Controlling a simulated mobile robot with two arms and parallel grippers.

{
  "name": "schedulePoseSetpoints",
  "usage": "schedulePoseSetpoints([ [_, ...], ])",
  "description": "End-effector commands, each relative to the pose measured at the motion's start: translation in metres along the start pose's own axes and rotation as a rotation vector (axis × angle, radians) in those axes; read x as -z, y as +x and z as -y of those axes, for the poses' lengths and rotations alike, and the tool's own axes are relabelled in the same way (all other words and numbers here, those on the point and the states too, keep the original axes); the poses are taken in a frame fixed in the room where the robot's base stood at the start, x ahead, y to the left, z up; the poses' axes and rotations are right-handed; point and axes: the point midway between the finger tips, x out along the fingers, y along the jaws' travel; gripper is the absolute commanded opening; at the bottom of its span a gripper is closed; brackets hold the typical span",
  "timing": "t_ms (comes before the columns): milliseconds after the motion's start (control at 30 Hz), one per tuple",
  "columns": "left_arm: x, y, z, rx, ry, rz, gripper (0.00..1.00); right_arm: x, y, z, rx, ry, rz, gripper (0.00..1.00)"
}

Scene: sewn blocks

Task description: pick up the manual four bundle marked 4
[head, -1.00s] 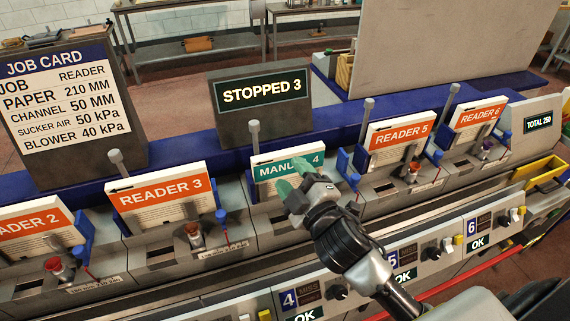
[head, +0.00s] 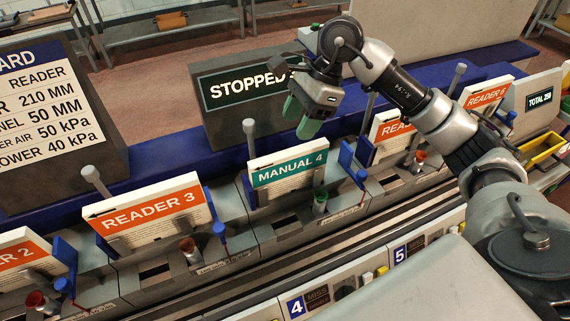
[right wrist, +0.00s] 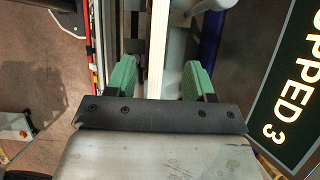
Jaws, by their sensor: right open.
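The manual four bundle (head: 289,172) is a white block with a teal band marked "MANUAL 4". It stands upright in its station between blue side guides, left of Reader 5 and right of Reader 3. My right gripper (head: 302,117) is open and empty, with green fingers pointing down, above and slightly right of the bundle in the head view. In the right wrist view the open fingers (right wrist: 160,78) sit either side of a narrow pale top edge (right wrist: 157,50), which looks like a bundle's. Its label is hidden there. My left gripper is not in view.
Reader 3 (head: 150,208) and Reader 5 (head: 392,128) bundles stand in neighbouring stations. Grey upright posts (head: 250,138) rise behind the row. The "STOPPED" sign (head: 238,90) stands behind, partly covered by my right arm. A green-topped cup (head: 320,200) is in front of the bundle.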

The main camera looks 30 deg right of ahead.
Motion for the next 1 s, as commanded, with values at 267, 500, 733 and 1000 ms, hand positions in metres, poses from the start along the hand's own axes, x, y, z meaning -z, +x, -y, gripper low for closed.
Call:
schedulePoseSetpoints([
  [267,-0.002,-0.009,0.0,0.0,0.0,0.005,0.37,0.01,0.026,-0.001,-0.009,0.0,-0.052,0.53],
  [500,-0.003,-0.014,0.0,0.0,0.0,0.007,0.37,0.011,0.05,0.0,-0.004,0.001,-0.05,0.53],
  [733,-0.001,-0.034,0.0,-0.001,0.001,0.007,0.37,0.014,0.077,-0.003,-0.009,0.003,-0.048,0.53],
  [1000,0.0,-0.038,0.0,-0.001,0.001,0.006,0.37,0.017,0.102,-0.002,-0.003,0.001,-0.049,0.53],
])
